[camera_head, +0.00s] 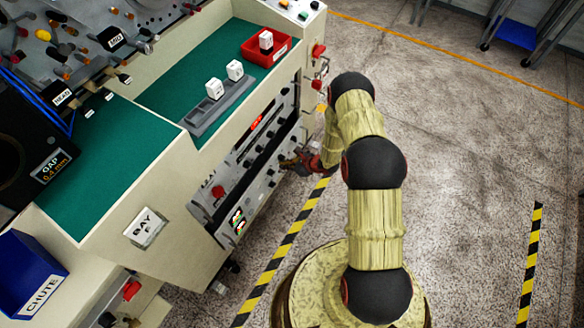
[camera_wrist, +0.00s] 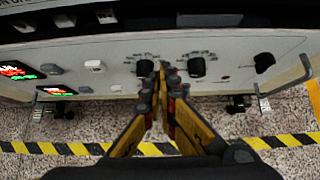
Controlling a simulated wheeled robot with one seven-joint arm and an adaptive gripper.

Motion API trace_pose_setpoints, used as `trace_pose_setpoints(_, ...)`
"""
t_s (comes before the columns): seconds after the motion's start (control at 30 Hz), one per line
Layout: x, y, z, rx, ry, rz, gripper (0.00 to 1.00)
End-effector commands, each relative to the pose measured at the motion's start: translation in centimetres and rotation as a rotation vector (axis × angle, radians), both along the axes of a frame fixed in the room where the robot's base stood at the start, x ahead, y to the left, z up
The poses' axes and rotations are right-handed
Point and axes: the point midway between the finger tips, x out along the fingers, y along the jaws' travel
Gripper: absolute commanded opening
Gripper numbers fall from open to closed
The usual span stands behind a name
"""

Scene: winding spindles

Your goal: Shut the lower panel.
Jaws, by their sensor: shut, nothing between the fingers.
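The lower panel (camera_head: 262,186) is a pale grey face with dark knobs and small red-green displays, low on the front of the cream machine. In the wrist view the lower panel (camera_wrist: 222,48) spans the width, with displays at left and knobs at middle and right. My gripper (camera_head: 291,162) is at the panel's front, towards its right part. In the wrist view my gripper (camera_wrist: 161,68) is shut and empty, its fingertips in front of the panel between two knobs. Whether they touch it, and how far the panel stands out, I cannot tell.
An upper panel (camera_head: 219,176) with a red button sits just above. The green worktop (camera_head: 165,100) holds a grey rack (camera_head: 222,106) with white blocks and a red tray (camera_head: 255,54). A blue chute bin (camera_head: 28,275) is at lower left.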

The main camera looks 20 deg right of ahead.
Motion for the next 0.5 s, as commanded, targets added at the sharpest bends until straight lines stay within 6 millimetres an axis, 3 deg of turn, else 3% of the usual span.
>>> trace_pose_setpoints(0.2,2.2,1.6,0.2,-0.002,-0.004,0.001,0.00)
trace_pose_setpoints(0.5,2.7,2.0,0.3,-0.001,-0.003,0.000,0.00)
